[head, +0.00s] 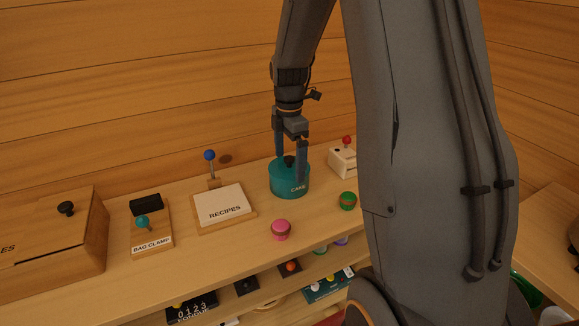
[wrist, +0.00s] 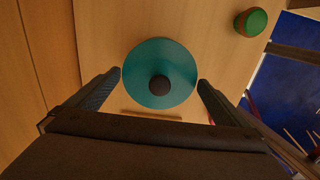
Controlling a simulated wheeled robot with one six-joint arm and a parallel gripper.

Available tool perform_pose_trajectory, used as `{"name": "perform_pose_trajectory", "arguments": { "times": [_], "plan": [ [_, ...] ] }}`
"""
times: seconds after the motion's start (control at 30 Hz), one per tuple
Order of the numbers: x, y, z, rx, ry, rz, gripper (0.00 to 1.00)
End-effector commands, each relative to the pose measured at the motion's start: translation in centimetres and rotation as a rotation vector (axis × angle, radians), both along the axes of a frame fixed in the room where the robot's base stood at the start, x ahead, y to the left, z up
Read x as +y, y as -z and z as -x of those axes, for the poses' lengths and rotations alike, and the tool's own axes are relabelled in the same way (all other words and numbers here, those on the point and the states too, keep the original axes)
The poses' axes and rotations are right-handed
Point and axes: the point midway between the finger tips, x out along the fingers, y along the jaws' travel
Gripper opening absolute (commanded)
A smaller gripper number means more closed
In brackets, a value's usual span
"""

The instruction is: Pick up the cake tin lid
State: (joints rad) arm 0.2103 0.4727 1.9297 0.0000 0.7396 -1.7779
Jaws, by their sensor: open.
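The cake tin is a round teal tin (head: 290,184) marked CAKE, standing on the wooden shelf top. Its teal lid (wrist: 150,62) has a round black knob (wrist: 160,86) in the middle, and the lid appears to be on the tin. My gripper (head: 291,172) points down over the tin with its fingers apart. In the wrist view my gripper's two fingertips (wrist: 161,74) lie on either side of the lid, with the knob between them and nothing held. In the head view the near finger hides part of the lid and tin.
A pink-topped pot (head: 281,230) and a green pot (head: 347,201) stand in front of the tin. A white box with a red-knobbed lever (head: 343,162) stands close on the right.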

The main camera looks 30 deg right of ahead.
Motion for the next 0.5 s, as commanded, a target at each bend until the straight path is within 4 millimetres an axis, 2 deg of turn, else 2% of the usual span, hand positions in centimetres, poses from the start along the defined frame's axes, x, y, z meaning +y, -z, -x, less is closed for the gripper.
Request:
{"name": "perform_pose_trajectory", "arguments": {
  "times": [0.07,0.33,0.5],
  "plan": [
    [-0.03,-0.01,0.0,0.0,0.0,0.0,1.0],
    [-0.02,0.04,0.02,0.0,0.001,0.0,0.55],
    [0.02,0.23,0.12,0.004,0.0,-0.001,0.54]
  ]
}}
